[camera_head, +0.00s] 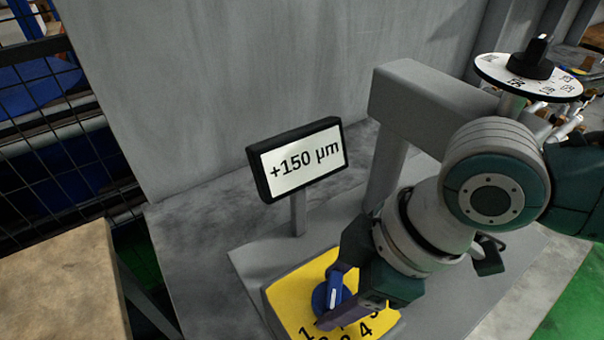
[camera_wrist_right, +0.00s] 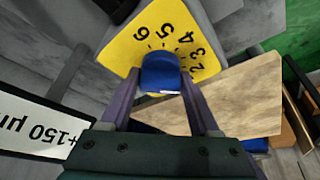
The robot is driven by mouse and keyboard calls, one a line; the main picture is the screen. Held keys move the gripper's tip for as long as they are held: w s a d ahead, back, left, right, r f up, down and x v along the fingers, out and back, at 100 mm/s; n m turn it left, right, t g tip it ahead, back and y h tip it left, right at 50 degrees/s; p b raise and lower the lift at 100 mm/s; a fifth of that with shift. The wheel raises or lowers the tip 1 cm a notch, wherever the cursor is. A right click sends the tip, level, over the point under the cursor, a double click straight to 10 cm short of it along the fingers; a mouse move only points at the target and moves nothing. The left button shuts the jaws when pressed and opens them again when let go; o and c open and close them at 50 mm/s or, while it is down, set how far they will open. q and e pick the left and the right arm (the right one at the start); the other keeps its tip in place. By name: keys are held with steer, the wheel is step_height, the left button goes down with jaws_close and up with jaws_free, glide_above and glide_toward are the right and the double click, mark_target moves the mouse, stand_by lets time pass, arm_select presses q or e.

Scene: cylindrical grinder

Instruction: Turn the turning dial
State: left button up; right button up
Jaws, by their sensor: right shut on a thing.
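The turning dial is a blue knob (camera_head: 327,297) with a white pointer mark, on a yellow plate (camera_head: 285,295) with black numbers. In the wrist view the blue knob (camera_wrist_right: 161,72) sits between my two fingers, below the numbers on the yellow plate (camera_wrist_right: 130,42). My right gripper (camera_head: 340,295) reaches down from the right and is shut on the knob. Its fingers (camera_wrist_right: 160,95) lie on both sides of the knob in the wrist view. Part of the plate and its numbers is hidden behind the gripper. My left gripper is not in view.
A display (camera_head: 303,160) reading +150 µm stands on a post behind the plate. A grey machine arm (camera_head: 420,100) and a round white dial with a black knob (camera_head: 528,75) are at the upper right. A wooden tabletop (camera_head: 65,290) is at the lower left.

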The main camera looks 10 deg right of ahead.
steer(key=shift+n, duration=0.3)
steer(key=n+g+b, duration=0.1)
steer(key=n, duration=0.1)
steer(key=shift+w+f+n+y, duration=0.1)
steer(key=shift+n+y, duration=0.2)
steer(key=shift+n+g+b, duration=0.5)
steer(key=shift+n+b, duration=0.4)
steer(key=shift+n, duration=0.3)
steer(key=o, duration=1.3)
steer(key=shift+r, duration=0.2)
